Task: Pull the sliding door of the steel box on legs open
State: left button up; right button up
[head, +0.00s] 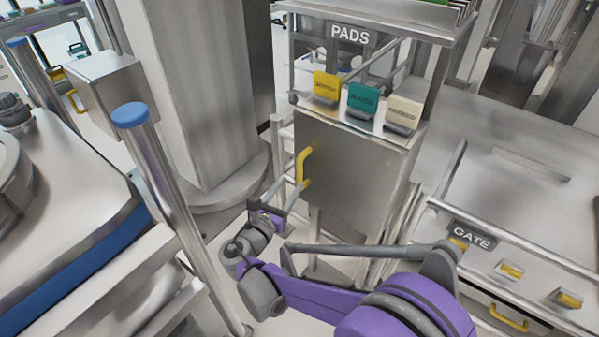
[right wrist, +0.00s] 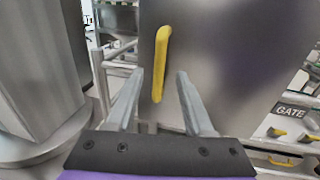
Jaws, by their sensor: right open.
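The steel box on legs (head: 392,147) stands in the middle of the head view. Its flat steel door (head: 345,178) covers the front that I see. A yellow handle (head: 303,165) is upright near the door's left edge; it also shows in the right wrist view (right wrist: 160,62). My right gripper (head: 292,182) is open and empty, just in front of the handle's lower part. In the right wrist view, the handle appears between the two fingers (right wrist: 160,74); I see no contact. My left gripper is not in view.
Yellow, green and cream pads (head: 362,98) stand on top of the box under a PADS sign (head: 350,35). A thick steel column (head: 205,90) is left of the box. A blue-capped post (head: 150,150) stands nearer. A steel counter with a GATE sign (head: 472,236) is at right.

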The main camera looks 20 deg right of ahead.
aim_at(299, 172)
jog(key=x, duration=0.7)
jog(key=shift+w+b, duration=0.1)
jog(key=shift+b, duration=0.2)
grip_shut()
dwell(1.0)
